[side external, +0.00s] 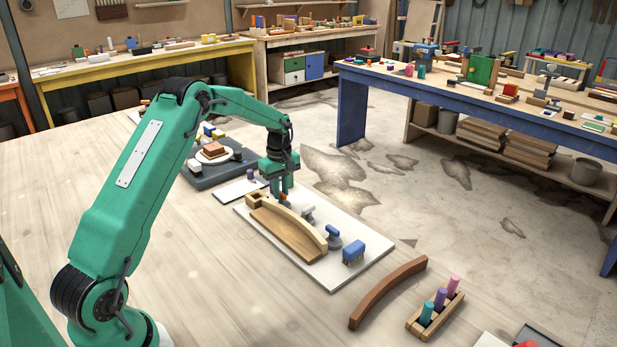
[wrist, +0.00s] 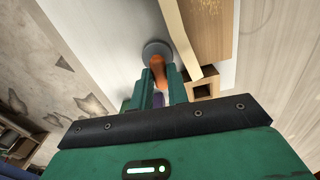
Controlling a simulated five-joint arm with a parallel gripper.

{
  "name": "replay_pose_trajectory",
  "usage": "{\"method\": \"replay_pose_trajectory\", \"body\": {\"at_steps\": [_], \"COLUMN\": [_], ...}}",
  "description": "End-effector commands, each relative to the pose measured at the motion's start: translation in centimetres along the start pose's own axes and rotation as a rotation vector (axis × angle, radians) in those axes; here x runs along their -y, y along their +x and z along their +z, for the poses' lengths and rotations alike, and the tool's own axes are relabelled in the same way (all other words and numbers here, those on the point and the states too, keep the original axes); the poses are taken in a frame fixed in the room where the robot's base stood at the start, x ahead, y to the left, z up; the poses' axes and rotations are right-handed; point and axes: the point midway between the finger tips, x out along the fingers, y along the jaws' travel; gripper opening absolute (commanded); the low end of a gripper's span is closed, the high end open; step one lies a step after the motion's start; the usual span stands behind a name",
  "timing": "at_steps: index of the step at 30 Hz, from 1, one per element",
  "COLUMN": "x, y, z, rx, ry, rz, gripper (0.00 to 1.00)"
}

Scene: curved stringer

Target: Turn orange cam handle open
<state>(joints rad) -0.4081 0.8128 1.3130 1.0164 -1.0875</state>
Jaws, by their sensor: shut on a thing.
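The orange cam handle (wrist: 157,66) sits on a round grey base (wrist: 155,48) on the white board. In the side external view only a small part of the orange handle (side external: 284,197) shows beside my fingers. My gripper (side external: 282,195) points down at the far left part of the white board (side external: 333,273). In the wrist view my gripper (wrist: 160,88) is shut on the orange handle, with a finger on each side of it. The handle's lower end is partly hidden between the fingers.
A curved wooden piece (side external: 290,221) and a flat wood block lie close by on the board. A grey knob (side external: 308,213), a blue-topped knob (side external: 333,237) and a blue block (side external: 353,251) stand along its far side. A brown curved strip (side external: 388,291) and a peg rack (side external: 436,313) lie to the right.

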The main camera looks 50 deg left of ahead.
Motion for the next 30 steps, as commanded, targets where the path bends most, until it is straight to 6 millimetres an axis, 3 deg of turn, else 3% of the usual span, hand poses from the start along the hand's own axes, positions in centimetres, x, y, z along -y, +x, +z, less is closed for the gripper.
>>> {"method": "replay_pose_trajectory", "body": {"at_steps": [20, 21, 24, 30], "x": [-0.06, -0.06, -0.04, -0.02], "y": [-0.31, -0.31, -0.26, -0.13], "z": [-0.17, -0.17, -0.15, -0.08], "rx": [-0.002, -0.002, -0.002, -0.001], "ry": [-0.095, -0.094, -0.094, -0.092], "rz": [0.005, 0.005, 0.004, 0.002], "gripper": [0.0, 0.2, 0.38, 0.38]}}
